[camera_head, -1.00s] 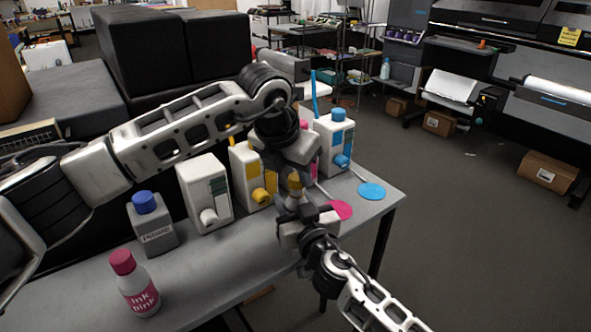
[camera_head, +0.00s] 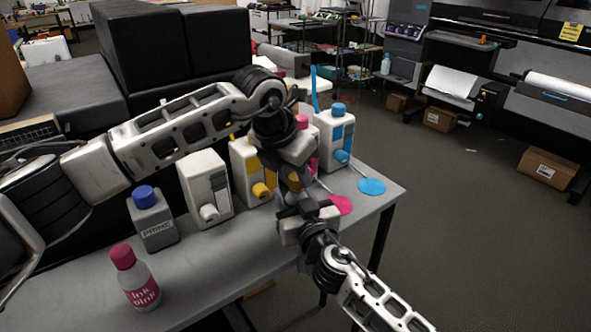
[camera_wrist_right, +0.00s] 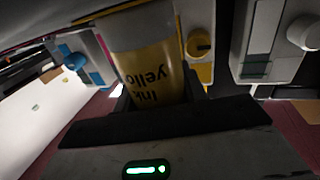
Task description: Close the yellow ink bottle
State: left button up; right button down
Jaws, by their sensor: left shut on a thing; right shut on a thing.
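The yellow ink bottle (camera_head: 294,183) shows as a small yellow patch between my two grippers, above the table. In the right wrist view its yellow label (camera_wrist_right: 153,76) fills the middle, with the lettering upside down. My right gripper (camera_head: 301,208) is shut on the bottle low down. My left gripper (camera_head: 294,170) is right above, at the bottle's top end, shut on what seems to be the cap. The cap is hidden by the gripper, and I cannot tell how it sits on the neck.
White ink tanks with yellow (camera_head: 243,155), white (camera_head: 207,178) and blue (camera_head: 336,125) knobs stand along the table's back. A grey primer bottle (camera_head: 155,232) and a pink ink bottle (camera_head: 138,283) stand at left. Pink (camera_head: 340,205) and blue (camera_head: 371,187) discs lie at right.

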pick_arm(q)
jog(key=m+g+h, duration=0.1)
jog(key=m, duration=0.2)
jog(key=shift+w+a+m, duration=0.1)
jog(key=shift+m, duration=0.3)
jog(key=m, duration=0.2)
jog(key=m+g, duration=0.1)
jog(key=shift+m+g+h, duration=0.3)
jog(key=shift+m, duration=0.1)
jog(key=m+g, duration=0.2)
jog(key=m, duration=0.3)
jog(key=shift+w, duration=0.15)
jog(key=shift+m+g, duration=0.4)
jog(key=shift+m, duration=0.7)
jog(key=o, duration=1)
jog(key=shift+r, duration=0.1)
jog(key=shift+r, duration=2.2)
